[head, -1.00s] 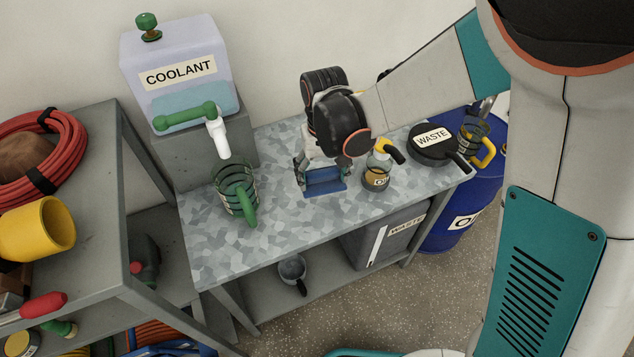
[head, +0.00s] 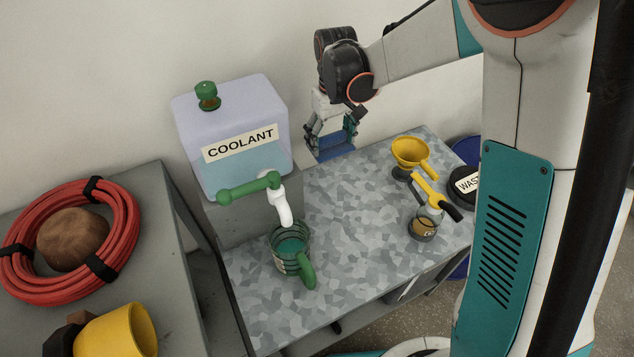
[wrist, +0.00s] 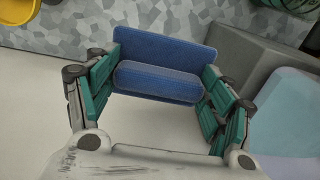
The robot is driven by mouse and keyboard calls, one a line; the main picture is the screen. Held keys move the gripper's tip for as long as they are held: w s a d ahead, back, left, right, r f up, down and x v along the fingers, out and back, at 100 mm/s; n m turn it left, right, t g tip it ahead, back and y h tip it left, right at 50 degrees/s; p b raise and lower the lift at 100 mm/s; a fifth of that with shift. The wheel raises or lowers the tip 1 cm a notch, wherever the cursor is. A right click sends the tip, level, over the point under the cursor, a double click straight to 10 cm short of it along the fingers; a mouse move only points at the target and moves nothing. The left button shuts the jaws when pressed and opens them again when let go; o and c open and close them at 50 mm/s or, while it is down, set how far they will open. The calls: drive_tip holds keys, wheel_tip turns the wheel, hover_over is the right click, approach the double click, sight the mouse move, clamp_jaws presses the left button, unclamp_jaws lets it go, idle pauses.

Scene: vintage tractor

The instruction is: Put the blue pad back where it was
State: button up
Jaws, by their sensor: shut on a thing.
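My gripper (head: 331,142) is shut on the blue pad (wrist: 160,62) and holds it in the air above the back of the metal-topped bench (head: 360,210). In the wrist view the pad is a flat blue plate with a rounded raised bar (wrist: 158,82) across it, and the teal fingers sit at its two ends. In the head view the pad (head: 332,147) shows low between the fingers, in front of the pale wall. It appears clear of the bench top.
The coolant tank (head: 233,140) with its green-handled tap stands left of my gripper, close by. A green-handled jug (head: 292,252) stands below the tap. A yellow funnel (head: 409,151) and an oil can (head: 424,227) stand on the right. The bench middle is clear.

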sight(329, 191)
wheel_tip(329, 191, down, 19)
drive_tip(key=b, duration=0.5)
drive_tip(key=shift+r, duration=0.1)
drive_tip(key=shift+f, duration=0.2)
drive_tip(key=o, duration=1.2)
drive_tip(key=shift+r, duration=0.2)
wheel_tip(329, 191, up, 12)
drive_tip(key=p, duration=0.4)
drive_tip(key=s+d+r+m+t, duration=0.1)
drive_tip(key=s+d+r+t, duration=0.1)
drive_tip(key=s+d+r, duration=0.45)
drive_tip(key=s+d+r+m+t, duration=0.1)
drive_tip(key=s+r, duration=0.3)
drive_tip(key=r, duration=0.5)
drive_tip(key=s+d+r+m+t, duration=0.1)
drive_tip(key=s+d+r+t, duration=0.1)
drive_tip(key=s, duration=0.5)
drive_tip(key=s+d+r+m+t, duration=0.1)
drive_tip(key=s+d+r+t, duration=0.1)
drive_tip(key=s, duration=0.4)
drive_tip(key=shift+s+d+m, duration=0.3)
drive_tip(key=shift+s+d, duration=0.05)
drive_tip(key=shift+d, duration=0.1)
